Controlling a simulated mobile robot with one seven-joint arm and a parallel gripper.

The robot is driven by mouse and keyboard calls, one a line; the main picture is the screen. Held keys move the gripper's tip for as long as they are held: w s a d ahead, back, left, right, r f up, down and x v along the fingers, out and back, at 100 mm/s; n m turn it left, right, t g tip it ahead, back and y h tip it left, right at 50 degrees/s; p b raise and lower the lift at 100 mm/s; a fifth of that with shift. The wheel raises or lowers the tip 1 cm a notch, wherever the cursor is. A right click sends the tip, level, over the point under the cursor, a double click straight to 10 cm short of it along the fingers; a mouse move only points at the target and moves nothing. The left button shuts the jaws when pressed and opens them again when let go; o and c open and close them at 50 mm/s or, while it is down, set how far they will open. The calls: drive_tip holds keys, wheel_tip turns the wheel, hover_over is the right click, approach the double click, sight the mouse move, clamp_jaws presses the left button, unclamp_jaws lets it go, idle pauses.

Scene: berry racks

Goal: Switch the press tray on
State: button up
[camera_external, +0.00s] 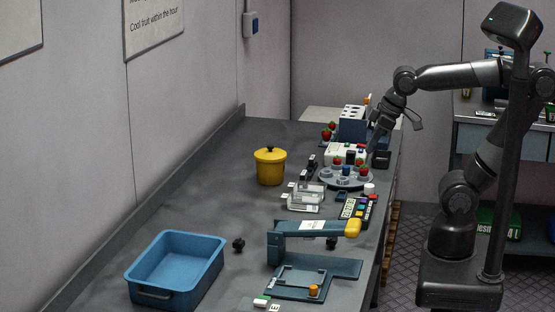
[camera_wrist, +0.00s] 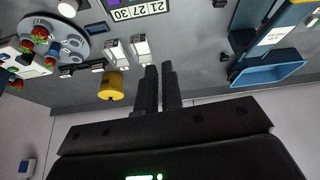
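The blue press (camera_external: 298,229) with a yellow-ended lever stands at the front of the bench in the external view. Its tray (camera_external: 303,278), a blue plate with a raised frame and an orange knob (camera_external: 313,290), lies below the lever. A small white and green piece (camera_external: 262,301) lies at the tray's left front; I cannot tell its setting. Part of the blue press, with its white label, shows at the right of the wrist view (camera_wrist: 277,36). My gripper (camera_wrist: 160,66) has its fingers close together with nothing between them. It is at the far end of the bench, away from the press.
A blue tub (camera_external: 177,267) stands at the left front, and a yellow pot (camera_external: 269,166) near the wall. A round grey plate (camera_external: 345,181) with strawberries, clear boxes (camera_external: 305,197) and a number panel (camera_external: 354,208) lie between my gripper and the press.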

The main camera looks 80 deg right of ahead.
drive_tip(key=w+a+r+n, duration=0.1)
drive_tip(key=w+a, duration=0.2)
drive_tip(key=w+a+r+n+g, duration=0.1)
drive_tip(key=w+a, duration=0.2)
drive_tip(key=w+a+r+n+g, duration=0.1)
drive_tip(key=w+a+n, duration=0.1)
drive_tip(key=w+a, duration=0.1)
drive_tip(key=shift+w+a+r, duration=0.1)
drive_tip(key=shift+a+r, duration=0.3)
drive_tip(key=shift+a, duration=0.05)
clamp_jaws()
drive_tip(key=w+a+f+n+g+h, duration=0.1)
drive_tip(key=w+a+n, duration=0.15)
drive_tip(key=a, duration=0.45)
drive_tip(key=w+a+n+g, duration=0.1)
drive_tip(key=w+a, duration=0.2)
drive_tip(key=a, duration=0.4)
drive_tip(key=s+a+f+n+h, duration=0.1)
drive_tip(key=a+f, duration=0.3)
drive_tip(key=a, duration=0.5)
drive_tip(key=s+a+f+n+g+h, duration=0.1)
drive_tip(key=a+f, duration=0.4)
drive_tip(key=a, duration=0.5)
drive_tip(key=s+a+f+n+g+h, duration=0.1)
drive_tip(key=s+a+f+n, duration=0.2)
drive_tip(key=a, duration=0.6)
drive_tip(key=shift+a+f+n, duration=0.3)
drive_tip(key=shift+f+n, duration=0.45)
drive_tip(key=shift+n, duration=0.1)
drive_tip(key=shift+f, duration=0.1)
